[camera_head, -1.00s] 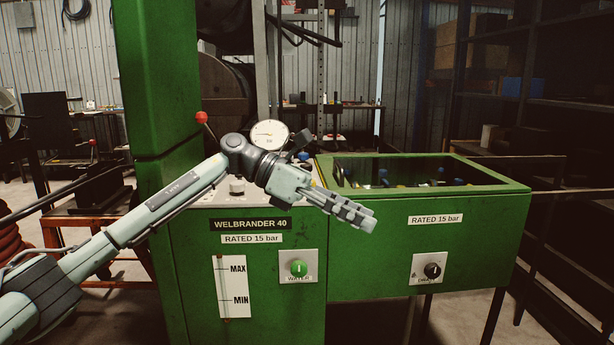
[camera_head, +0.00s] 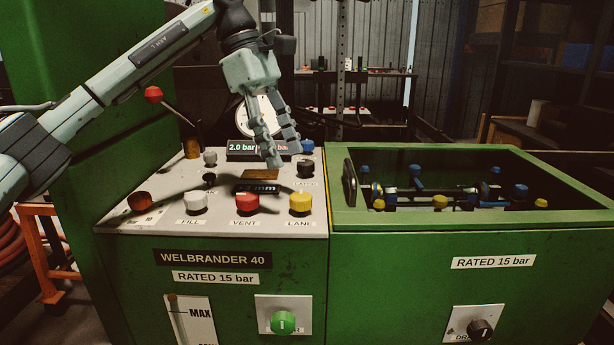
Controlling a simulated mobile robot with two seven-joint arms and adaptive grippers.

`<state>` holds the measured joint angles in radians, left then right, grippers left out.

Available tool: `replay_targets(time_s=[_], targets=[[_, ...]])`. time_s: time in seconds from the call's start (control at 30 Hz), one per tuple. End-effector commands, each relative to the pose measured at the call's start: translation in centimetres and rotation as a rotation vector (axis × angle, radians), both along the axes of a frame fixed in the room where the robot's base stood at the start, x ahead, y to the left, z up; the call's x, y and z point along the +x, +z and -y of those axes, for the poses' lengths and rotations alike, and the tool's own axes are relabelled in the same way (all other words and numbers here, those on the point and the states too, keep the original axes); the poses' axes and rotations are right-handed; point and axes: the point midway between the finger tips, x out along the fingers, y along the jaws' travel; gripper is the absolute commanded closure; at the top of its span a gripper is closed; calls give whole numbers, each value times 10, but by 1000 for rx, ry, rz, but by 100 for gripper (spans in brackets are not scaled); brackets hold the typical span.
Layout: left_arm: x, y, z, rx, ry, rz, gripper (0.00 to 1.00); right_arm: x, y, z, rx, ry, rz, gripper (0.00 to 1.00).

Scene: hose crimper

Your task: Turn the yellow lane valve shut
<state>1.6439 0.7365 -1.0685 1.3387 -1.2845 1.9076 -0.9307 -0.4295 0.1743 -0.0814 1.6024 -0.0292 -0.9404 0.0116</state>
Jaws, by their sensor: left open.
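The yellow lane knob (camera_head: 300,202) sits at the right front corner of the grey control panel (camera_head: 130,218), above the label LANE. My left gripper (camera_head: 283,156) hangs fingers down above the back of the panel, behind the lane knob and apart from it. It is open and holds nothing. More yellow knobs show in the green tank on the right, one near its middle (camera_head: 440,202) and one at the right (camera_head: 541,204). My right gripper is out of view.
A red VENT knob (camera_head: 247,202) and a white FILL knob (camera_head: 196,202) stand left of the lane knob. A black knob (camera_head: 305,169) stands behind it. A display (camera_head: 240,150) reads 2.0 bar. A red-tipped lever (camera_head: 153,94) rises at the left. The tank's handle (camera_head: 350,183) is close by.

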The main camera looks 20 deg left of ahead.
Motion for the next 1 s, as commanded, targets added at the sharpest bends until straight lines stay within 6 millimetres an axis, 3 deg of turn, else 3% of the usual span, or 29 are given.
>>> replay_targets(time_s=[0.2, 0.5, 0.87, 1.0], targets=[[-2, -28, 11, 1, -2, -4, 48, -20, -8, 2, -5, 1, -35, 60], [-3, -64, 27, -1, 0, -2, 48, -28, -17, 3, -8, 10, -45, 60], [-4, -71, 29, -1, 1, -1, 48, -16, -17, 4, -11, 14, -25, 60], [-4, -70, 29, -1, 1, -1, 65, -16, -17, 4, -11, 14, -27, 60]])
